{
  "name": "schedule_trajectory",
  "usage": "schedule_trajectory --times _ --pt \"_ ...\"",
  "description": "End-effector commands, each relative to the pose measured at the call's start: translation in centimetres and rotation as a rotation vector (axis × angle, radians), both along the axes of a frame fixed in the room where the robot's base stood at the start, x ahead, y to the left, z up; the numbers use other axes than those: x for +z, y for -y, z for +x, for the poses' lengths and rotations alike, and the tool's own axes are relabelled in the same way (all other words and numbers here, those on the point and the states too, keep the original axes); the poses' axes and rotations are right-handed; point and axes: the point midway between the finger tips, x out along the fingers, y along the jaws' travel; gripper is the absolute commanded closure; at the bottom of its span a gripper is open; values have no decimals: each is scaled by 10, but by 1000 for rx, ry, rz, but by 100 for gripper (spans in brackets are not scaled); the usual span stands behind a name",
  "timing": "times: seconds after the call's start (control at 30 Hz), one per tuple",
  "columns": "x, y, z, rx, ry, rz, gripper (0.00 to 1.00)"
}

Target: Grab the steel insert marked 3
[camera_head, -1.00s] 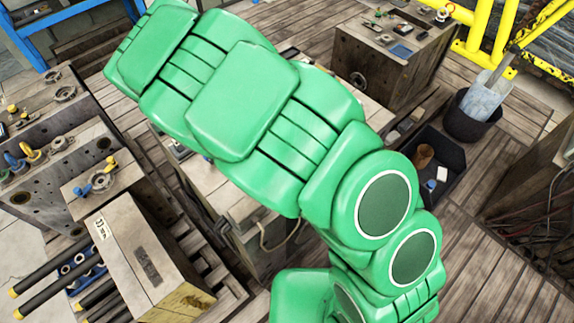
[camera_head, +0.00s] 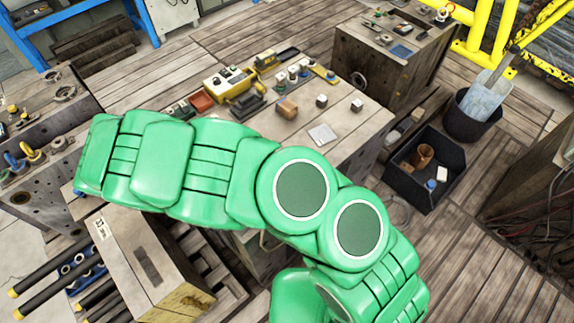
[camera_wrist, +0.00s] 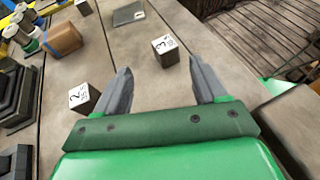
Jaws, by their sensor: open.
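The steel insert marked 3 (camera_wrist: 166,50) is a small grey cube with a white top label, lying on the bench top in the wrist view. My gripper (camera_wrist: 160,65) is open and empty. The insert shows around the fingertip line, between the two fingers and closer to the right one, with gaps to both. A similar cube marked 2 (camera_wrist: 85,98) lies left of the left finger. In the head view my green arm hides the gripper, and no marks are readable on the cubes there.
A brown block (camera_wrist: 63,38) and several dark fittings stand along the left of the wrist view. A flat plate (camera_wrist: 128,13) lies beyond the insert.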

Motion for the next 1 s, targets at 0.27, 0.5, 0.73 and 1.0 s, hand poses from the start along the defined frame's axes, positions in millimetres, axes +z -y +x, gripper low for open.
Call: schedule_trajectory --times 0.27,0.5,0.73,1.0 --pt "-6 17 6 -1 -1 2 29" --pt "-15 47 12 -3 -2 -1 29" --pt "-21 58 19 -1 -1 1 29" --pt "-21 57 18 -1 -1 2 49"
